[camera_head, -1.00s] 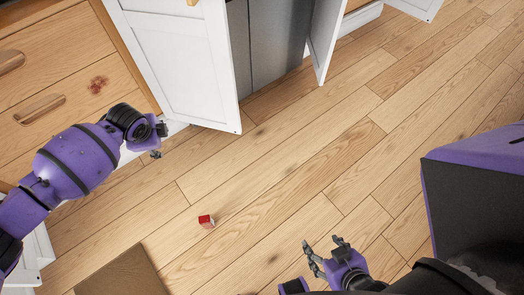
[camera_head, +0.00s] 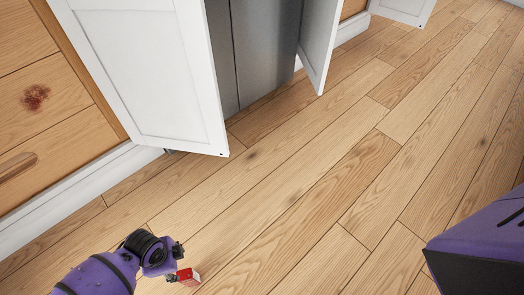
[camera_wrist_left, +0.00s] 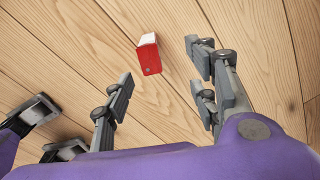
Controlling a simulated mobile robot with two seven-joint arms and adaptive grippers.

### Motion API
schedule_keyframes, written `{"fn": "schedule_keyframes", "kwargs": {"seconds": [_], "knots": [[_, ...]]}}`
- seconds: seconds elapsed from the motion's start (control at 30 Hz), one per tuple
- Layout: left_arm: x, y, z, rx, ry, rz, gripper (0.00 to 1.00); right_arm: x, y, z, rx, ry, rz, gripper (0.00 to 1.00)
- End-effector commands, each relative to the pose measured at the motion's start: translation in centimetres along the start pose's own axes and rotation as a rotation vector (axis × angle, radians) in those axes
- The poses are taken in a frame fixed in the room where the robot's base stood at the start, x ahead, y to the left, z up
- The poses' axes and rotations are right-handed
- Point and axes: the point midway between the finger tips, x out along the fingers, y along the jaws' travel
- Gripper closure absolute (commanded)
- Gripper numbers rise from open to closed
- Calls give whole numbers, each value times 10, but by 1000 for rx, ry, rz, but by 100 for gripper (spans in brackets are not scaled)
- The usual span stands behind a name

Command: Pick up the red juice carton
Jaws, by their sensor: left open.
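The red juice carton (camera_head: 188,277) is a small red box with a white side, on the wooden floor near the bottom of the head view. My left gripper (camera_head: 178,262) is right beside it. In the left wrist view the carton (camera_wrist_left: 149,56) stands just beyond and between the open fingertips of the left gripper (camera_wrist_left: 158,68), with floor showing on both sides of it. I cannot tell whether a finger touches it. The right gripper is out of view.
White cabinet doors (camera_head: 150,75) stand open above the floor, in front of a grey metal appliance (camera_head: 262,50). A wooden drawer front (camera_head: 45,110) is at the left. The floor (camera_head: 300,190) in the middle is clear.

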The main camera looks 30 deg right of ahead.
Motion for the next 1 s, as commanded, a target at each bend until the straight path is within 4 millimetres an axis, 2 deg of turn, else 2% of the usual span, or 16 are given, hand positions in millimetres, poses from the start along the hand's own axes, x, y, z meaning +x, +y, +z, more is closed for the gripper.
{"fn": "schedule_keyframes", "kwargs": {"seconds": [0.03, 0.1, 0.2, 0.67, 0.9, 1.0], "knots": [[36, 10, -2, 0, 5, 23, 47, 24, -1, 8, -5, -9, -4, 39], [56, 15, -3, 0, 7, 35, 47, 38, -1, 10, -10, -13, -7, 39], [74, 20, -4, 0, 9, 46, 47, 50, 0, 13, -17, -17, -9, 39], [115, 22, -6, 0, 11, 52, 47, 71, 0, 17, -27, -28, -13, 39], [150, 23, -9, 0, 9, 54, 47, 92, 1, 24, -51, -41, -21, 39], [159, 23, -9, 0, 9, 52, 47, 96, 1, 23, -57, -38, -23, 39]]}}
